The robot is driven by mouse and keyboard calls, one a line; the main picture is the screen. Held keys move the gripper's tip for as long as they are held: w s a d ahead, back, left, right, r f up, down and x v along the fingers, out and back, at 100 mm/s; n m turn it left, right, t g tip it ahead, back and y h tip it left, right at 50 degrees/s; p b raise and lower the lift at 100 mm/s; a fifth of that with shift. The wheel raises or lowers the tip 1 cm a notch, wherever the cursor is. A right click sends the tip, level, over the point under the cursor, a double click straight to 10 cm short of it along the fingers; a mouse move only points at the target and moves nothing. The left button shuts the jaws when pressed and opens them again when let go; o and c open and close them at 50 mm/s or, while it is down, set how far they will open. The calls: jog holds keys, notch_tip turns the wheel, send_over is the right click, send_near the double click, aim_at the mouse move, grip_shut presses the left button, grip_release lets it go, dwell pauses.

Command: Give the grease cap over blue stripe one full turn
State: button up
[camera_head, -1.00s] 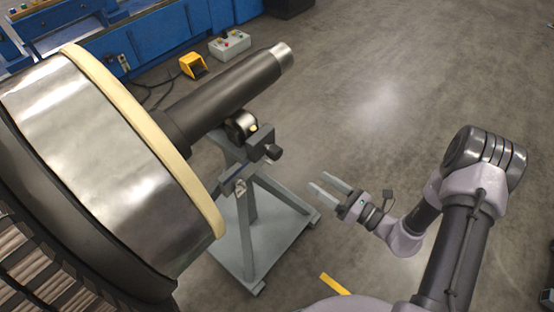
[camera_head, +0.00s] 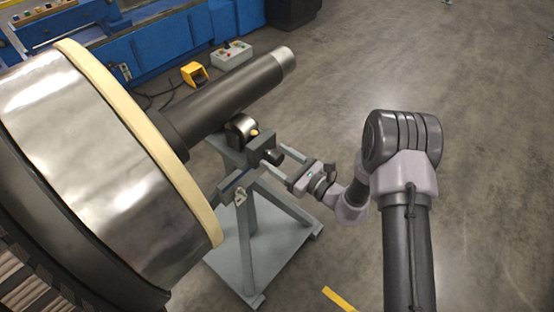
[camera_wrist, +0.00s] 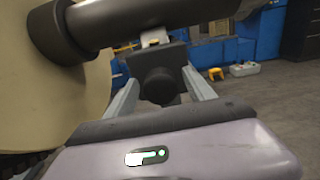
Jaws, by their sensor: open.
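The dark round cap (camera_head: 276,156) sticks out from a black block (camera_head: 262,145) on the grey stand, below the shaft. In the wrist view the cap (camera_wrist: 160,87) is seen nearly end-on, in front of its block (camera_wrist: 157,58). My gripper (camera_head: 270,163) is at the cap, its jaws partly hidden in the head view. In the wrist view my gripper (camera_wrist: 161,80) is open, one finger on each side of the cap, with a visible gap at each side.
The dark shaft (camera_head: 225,95) runs above the cap from the large rotor (camera_head: 95,150) at left. The grey stand (camera_head: 253,245) is under it. A blue bench (camera_head: 165,55), yellow pedal (camera_head: 194,73) and control box (camera_head: 232,54) are behind. Floor at right is clear.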

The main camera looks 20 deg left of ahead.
jog(key=shift+a, duration=0.15)
grip_shut()
jog(key=m+p, duration=0.1)
jog(key=m, duration=0.1)
jog(key=shift+r+m+p, duration=0.15)
jog(key=shift+m+p, duration=0.15)
jog(key=shift+m, duration=0.1)
jog(key=shift+w+f+m, duration=0.1)
jog(key=shift+f+m, duration=0.1)
jog(key=shift+m, duration=0.8)
grip_release()
